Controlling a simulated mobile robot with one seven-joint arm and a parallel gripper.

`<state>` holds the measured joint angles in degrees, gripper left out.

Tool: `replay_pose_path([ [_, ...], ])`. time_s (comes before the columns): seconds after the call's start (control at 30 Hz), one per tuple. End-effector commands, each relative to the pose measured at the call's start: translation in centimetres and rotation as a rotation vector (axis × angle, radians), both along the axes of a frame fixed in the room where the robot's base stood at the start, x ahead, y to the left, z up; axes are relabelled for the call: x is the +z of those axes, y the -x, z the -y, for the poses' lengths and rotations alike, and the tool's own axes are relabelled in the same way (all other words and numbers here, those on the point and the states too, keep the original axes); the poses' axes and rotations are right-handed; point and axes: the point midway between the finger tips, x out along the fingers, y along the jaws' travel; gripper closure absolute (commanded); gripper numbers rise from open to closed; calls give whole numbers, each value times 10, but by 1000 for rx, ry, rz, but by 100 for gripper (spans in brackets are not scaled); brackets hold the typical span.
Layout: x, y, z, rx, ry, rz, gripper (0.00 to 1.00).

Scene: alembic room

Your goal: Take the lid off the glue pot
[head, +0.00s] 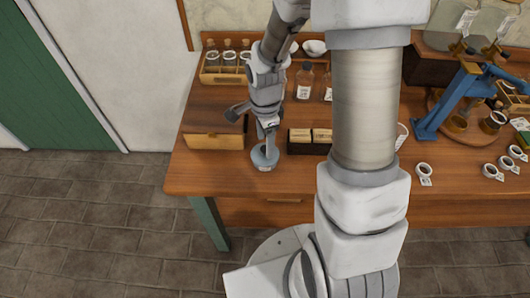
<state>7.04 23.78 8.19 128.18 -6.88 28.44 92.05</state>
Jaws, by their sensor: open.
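A small round blue-grey pot (264,163), which looks like the glue pot, stands near the front edge of the wooden table. My gripper (266,140) is directly above it, pointing down and open. A fingertip reaches down to the top of the pot or just in front of it; I cannot tell whether they touch. The gripper hides part of the pot's top, so the lid and its knob do not show clearly.
A wooden box (214,141) stands close on the left of the pot, and a dark tray of cards (308,148) close on the right. Behind are a jar rack (222,78) and a bottle (304,84). A blue stand (452,103) and several tagged rings are at right.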

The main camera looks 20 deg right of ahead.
Motion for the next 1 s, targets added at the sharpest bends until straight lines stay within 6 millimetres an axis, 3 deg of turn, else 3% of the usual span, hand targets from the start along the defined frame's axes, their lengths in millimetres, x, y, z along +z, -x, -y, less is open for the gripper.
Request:
replay_pose_path([
  [0.13, -17, 1, 0, 1, 0, -2, 32],
  [0.43, -20, 0, 0, 1, 0, 0, 32],
  [0.8, -20, 0, 0, 1, 0, 0, 97],
  [1.0, -20, 0, 0, 1, 0, 0, 100],
])
